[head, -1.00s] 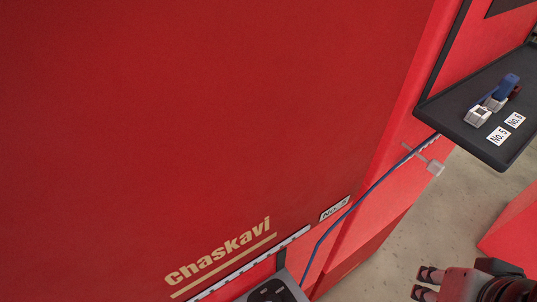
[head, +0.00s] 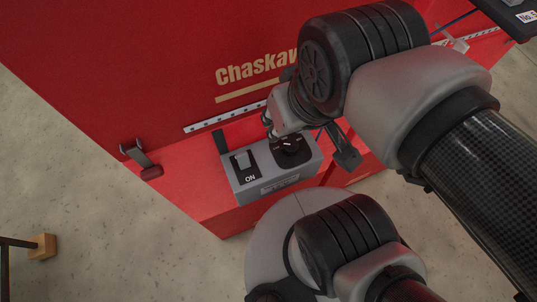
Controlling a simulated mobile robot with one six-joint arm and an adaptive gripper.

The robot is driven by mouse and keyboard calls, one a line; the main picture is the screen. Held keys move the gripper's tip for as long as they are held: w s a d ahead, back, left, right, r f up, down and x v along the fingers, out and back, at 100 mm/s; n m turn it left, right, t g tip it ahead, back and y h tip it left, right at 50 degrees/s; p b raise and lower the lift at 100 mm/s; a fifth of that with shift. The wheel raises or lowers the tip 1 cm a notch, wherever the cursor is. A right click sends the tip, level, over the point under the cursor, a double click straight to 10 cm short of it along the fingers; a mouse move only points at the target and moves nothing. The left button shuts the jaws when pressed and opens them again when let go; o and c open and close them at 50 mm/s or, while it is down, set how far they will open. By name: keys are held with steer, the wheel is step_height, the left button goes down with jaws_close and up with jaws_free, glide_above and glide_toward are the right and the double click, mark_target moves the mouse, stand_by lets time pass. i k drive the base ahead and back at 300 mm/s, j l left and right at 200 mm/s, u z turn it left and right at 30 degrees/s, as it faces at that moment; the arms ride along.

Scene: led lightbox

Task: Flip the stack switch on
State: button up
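A grey control box (head: 281,183) sits on a red ledge at the foot of the red cabinet. On its left half is a light rocker switch (head: 243,160) in a black plate marked "ON". No label naming the stack switch is readable, and I cannot tell which way the rocker is set. My gripper (head: 269,126) is over the far edge of the box, between rocker and knob in the picture. The wrist hides much of it, so its opening and any contact with the box are unclear.
The red cabinet (head: 120,70) with "Chaskavi" lettering stands behind the box. A dark clamp-like piece (head: 138,155) sticks out at its left. A black shelf (head: 510,15) and a blue cable are at upper right. Bare floor (head: 110,235) lies to the lower left.

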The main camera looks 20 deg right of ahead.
mark_target(243, 159)
steer(key=z, duration=0.45)
steer(key=j+z, duration=0.1)
steer(key=z, duration=0.75)
steer(key=j+z, duration=0.1)
steer(key=z, duration=0.35)
steer(key=k+j+z, duration=0.25)
steer(key=k+j, duration=0.65)
steer(key=j, duration=0.15)
